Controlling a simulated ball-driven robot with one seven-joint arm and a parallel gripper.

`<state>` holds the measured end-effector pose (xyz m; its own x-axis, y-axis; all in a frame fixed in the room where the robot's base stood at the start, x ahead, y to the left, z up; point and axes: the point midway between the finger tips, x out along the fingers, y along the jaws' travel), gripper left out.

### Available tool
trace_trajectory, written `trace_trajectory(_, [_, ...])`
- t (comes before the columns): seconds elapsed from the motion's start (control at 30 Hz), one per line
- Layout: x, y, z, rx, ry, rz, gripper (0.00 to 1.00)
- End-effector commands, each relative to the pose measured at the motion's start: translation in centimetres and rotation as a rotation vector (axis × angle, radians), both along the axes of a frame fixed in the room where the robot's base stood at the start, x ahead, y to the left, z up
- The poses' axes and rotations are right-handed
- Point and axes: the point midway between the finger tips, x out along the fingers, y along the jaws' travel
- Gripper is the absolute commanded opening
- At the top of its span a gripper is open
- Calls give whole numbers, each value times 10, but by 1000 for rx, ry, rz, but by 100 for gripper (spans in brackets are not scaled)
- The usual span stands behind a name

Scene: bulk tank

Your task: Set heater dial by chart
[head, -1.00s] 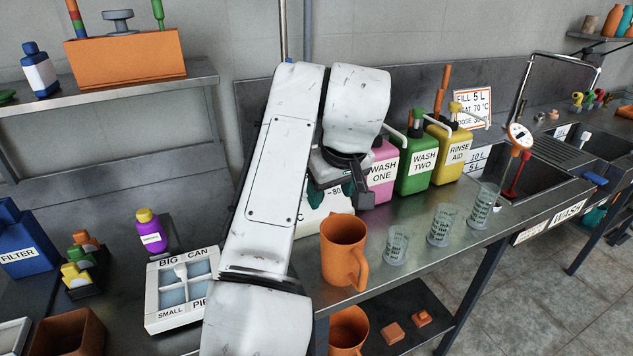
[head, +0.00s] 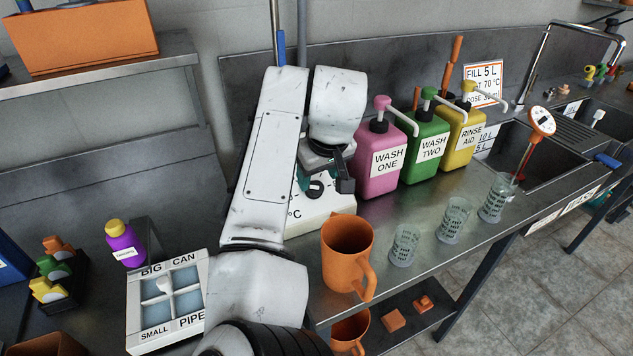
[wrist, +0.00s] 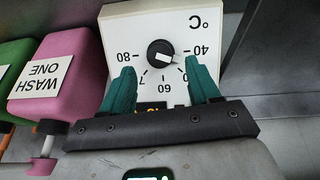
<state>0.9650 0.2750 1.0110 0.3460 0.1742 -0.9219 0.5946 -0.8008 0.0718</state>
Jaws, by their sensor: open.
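The heater box (head: 322,212) is white, marked °C, and stands on the counter, partly hidden by my arm. In the wrist view its panel (wrist: 120,30) appears upside down, with a round black dial (wrist: 160,53). The dial's white pointer lies on the 40 side, seemingly between 40 and the finger-covered mark below it; 60, part of 70, and 80 also show. My gripper (wrist: 160,68) is open, its green fingers apart on either side below the dial, not closed on it. The chart (head: 482,84) on the back wall reads FILL 5 L, 70 °C and a partly hidden dose line.
Pink (head: 377,160), green (head: 424,150) and yellow (head: 459,138) pump bottles stand right of the heater. An orange jug (head: 345,250) and several clear beakers (head: 405,245) line the front counter. A thermometer (head: 540,122) stands by the sink.

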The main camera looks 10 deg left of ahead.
Motion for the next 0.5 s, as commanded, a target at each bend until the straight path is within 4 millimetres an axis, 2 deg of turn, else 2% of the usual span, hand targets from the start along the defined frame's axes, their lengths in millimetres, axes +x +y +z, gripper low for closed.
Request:
trace_trajectory(0.2, [11,5,-29,0,2,-1,61])
trace_trajectory(0.5, [15,7,-40,1,-1,-1,61])
